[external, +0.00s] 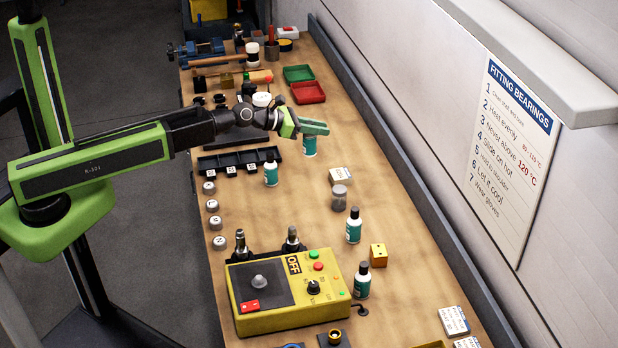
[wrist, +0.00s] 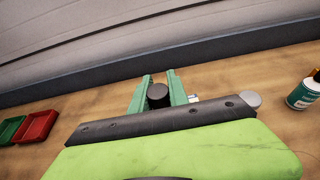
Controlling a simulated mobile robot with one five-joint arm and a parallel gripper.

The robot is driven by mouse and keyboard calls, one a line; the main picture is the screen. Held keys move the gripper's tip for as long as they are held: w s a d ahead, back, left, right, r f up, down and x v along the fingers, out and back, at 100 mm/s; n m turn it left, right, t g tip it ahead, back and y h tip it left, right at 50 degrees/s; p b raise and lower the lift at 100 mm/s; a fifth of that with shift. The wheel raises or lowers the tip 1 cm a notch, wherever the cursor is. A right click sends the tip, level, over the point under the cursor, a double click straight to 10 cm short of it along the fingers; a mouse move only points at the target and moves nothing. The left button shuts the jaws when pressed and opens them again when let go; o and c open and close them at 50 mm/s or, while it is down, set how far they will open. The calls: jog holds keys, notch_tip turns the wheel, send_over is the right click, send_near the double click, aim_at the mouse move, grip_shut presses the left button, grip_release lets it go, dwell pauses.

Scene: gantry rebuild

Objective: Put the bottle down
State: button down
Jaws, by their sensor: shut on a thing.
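My gripper (external: 312,128) is over the far half of the workbench, shut on a bottle (external: 309,146) with a teal label. Its body hangs below the green fingers. In the wrist view the bottle's black cap (wrist: 158,94) shows between the two fingertips (wrist: 160,90). The bottle looks upright and its base is close to the bench top; I cannot tell whether it touches. Other like bottles stand on the bench: one to the near left (external: 271,172), two nearer the camera (external: 353,227) (external: 362,281).
A black tray (external: 232,162) lies left of the gripper. Red (external: 308,93) and green (external: 299,74) bins stand beyond it. A clear jar (external: 340,198) and a small white box (external: 341,176) stand nearer. A yellow control box (external: 287,291) is at the front. Bare wood surrounds the held bottle.

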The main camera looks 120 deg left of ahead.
jog(key=w+d+r+m+t+h+p, duration=0.1)
jog(key=w+d+m+h, duration=0.25)
jog(key=d, duration=0.85)
jog(key=w+d+r+m+t+h, duration=0.15)
jog(key=d+m+h, duration=0.3)
jog(key=d, duration=0.65)
jog(key=w+d+m+t+h+p, duration=0.1)
jog(key=w+d+m+h, duration=0.3)
jog(key=d, duration=0.8)
jog(key=shift+n+h, duration=0.3)
jog(key=shift+h, duration=0.1)
jog(key=a+f+b, duration=0.3)
jog(key=a+b, duration=0.1)
jog(key=s+a+f+b, duration=0.1)
jog(key=a+f+b, duration=0.3)
jog(key=s+a+f+b, duration=0.1)
jog(key=a+f+b, duration=0.2)
jog(key=a+f, duration=0.1)
jog(key=shift+s+f+b, duration=0.2)
jog(key=shift+s+b, duration=0.05)
jog(key=shift+b, duration=0.15)
jog(key=shift+r, duration=0.25)
jog(key=c, duration=1.7)
grip_release()
jog(key=shift+f, duration=0.2)
jog(key=o, duration=0.4)
jog(key=shift+r, duration=0.1)
